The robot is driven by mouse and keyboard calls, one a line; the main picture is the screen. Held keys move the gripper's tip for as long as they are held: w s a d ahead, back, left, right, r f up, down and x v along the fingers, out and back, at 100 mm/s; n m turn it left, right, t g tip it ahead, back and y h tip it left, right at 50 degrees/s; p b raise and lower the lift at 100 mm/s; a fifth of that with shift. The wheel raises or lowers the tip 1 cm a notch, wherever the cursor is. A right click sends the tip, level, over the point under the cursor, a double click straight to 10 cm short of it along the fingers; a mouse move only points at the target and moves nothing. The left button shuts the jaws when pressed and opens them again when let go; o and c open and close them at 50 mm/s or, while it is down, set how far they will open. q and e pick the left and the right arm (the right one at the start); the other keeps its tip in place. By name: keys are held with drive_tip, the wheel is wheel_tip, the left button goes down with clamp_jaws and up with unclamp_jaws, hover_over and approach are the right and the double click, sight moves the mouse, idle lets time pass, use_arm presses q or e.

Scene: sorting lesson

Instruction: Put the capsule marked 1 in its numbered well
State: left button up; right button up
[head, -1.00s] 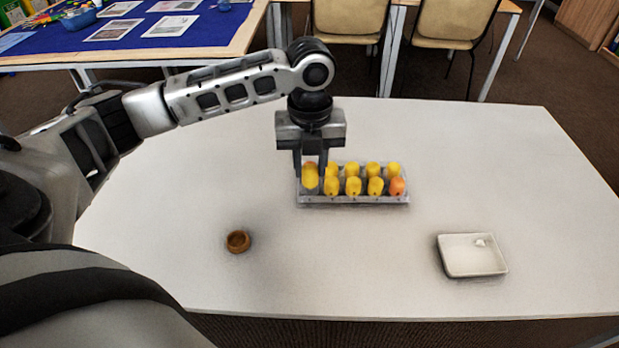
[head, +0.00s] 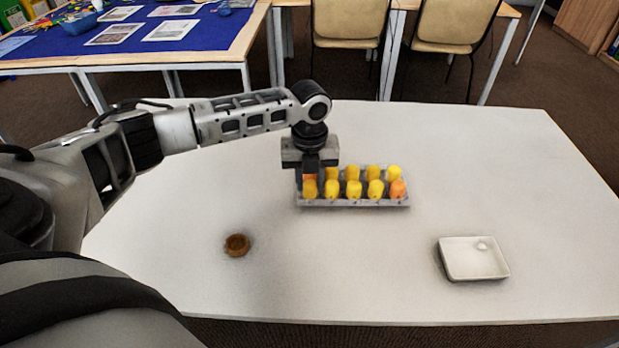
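A pale tray (head: 354,203) of wells in two rows stands at the middle of the white table. Its wells hold yellow capsules and a few orange ones; marks on the wells and capsules are too small to read. A yellow capsule (head: 310,189) sits upright in the front-left well, level with its row. My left gripper (head: 312,175) points down at the tray's back-left corner, just behind that capsule. An orange capsule (head: 309,178) shows at its fingertips. Whether the fingers are open or grip anything is hidden. My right gripper is out of view.
A small brown round cup (head: 237,245) stands at the front left. A white square dish (head: 474,259) lies at the front right. The table (head: 350,270) is bare between them and around the tray. A blue-topped table (head: 90,50) and chairs stand beyond.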

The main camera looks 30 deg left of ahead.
use_arm(q)
drive_tip(key=shift+f, duration=0.1)
drive_tip(key=o, duration=0.3)
wheel_tip(320, 180, up, 12)
drive_tip(key=shift+r, duration=0.15)
idle(0.4)
idle(0.4)
